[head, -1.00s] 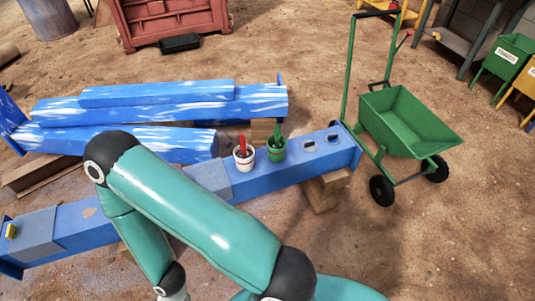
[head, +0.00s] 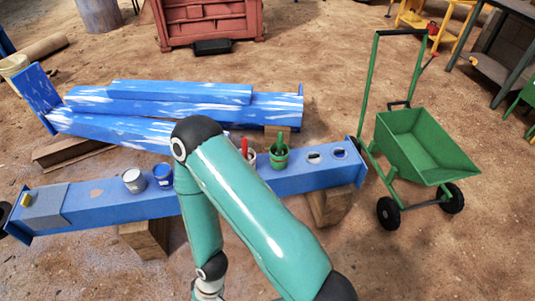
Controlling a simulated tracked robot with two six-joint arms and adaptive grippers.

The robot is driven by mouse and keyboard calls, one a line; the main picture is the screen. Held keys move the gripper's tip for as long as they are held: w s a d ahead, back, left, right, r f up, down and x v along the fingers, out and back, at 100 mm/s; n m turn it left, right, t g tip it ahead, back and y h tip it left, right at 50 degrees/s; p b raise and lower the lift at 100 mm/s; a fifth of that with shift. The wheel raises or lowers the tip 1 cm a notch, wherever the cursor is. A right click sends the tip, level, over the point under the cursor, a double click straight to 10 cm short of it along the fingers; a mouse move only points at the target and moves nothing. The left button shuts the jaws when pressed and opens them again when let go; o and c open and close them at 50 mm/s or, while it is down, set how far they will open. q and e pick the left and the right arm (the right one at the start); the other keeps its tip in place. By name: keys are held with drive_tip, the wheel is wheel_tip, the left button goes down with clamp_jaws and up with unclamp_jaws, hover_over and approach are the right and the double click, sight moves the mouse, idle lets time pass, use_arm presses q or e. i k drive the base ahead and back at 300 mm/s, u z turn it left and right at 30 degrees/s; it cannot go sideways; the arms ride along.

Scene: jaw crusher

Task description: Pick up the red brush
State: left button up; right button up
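The red brush (head: 244,146) stands upright with its red handle up in a whitish pot (head: 251,158) on the long blue beam (head: 98,200). My teal arm crosses in front and hides the pot's left part. A green brush (head: 279,139) stands in a green pot (head: 279,157) just to the right. My arm rises from the bottom right to a black elbow and bends down to a wrist at the bottom edge, nearer the camera than the beam. Its gripper is out of frame. My other gripper does not show either.
A white can (head: 134,181) and a blue can (head: 163,175) stand on the beam, left of my arm. Wooden blocks (head: 144,240) support it. More blue beams (head: 180,100) lie behind. A green cart (head: 425,145) stands at right. The dirt floor in front is clear.

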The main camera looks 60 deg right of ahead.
sight(244, 142)
drive_tip(key=u, duration=1.45)
drive_tip(key=i, duration=0.1)
drive_tip(key=z, duration=2.75)
drive_tip(key=i, duration=0.75)
